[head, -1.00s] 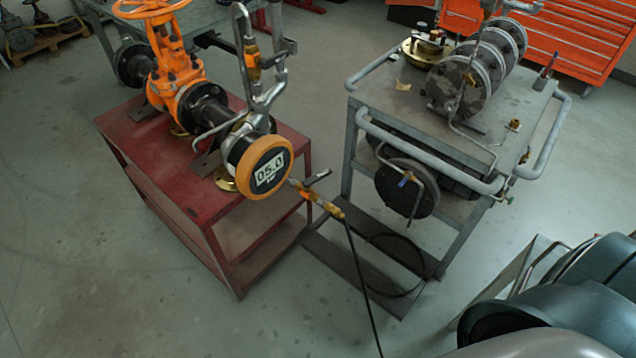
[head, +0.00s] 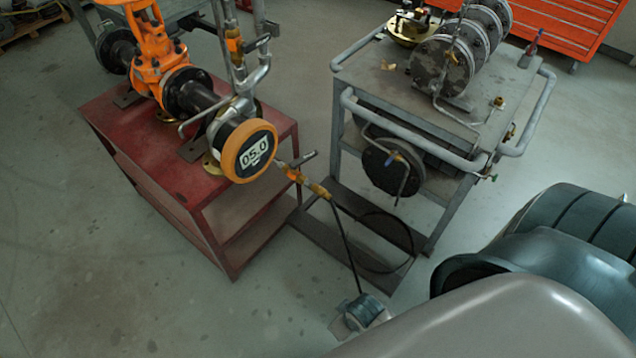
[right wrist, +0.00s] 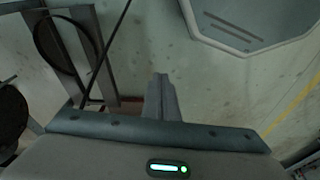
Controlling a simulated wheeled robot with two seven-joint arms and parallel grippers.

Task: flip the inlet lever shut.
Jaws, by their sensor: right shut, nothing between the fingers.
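A small brass and orange valve (head: 296,176) sits on the line between the round gauge (head: 250,152) and the black hose (head: 343,235) in the head view. Its dark lever (head: 304,158) points up and right, at an angle across the line. A second orange valve (head: 236,45) with a dark lever (head: 257,43) is on the pipes above the gauge. Which one is the inlet is not labelled. My right gripper (head: 362,310) is low in the head view, below the hose valve and apart from it. Its fingers (right wrist: 160,98) are together and empty in the right wrist view. My left gripper is out of view.
The gauge and orange gate valve (head: 155,60) stand on a red bench (head: 150,155). A grey cart (head: 420,120) with flanges is to the right. Open floor lies in front of the bench.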

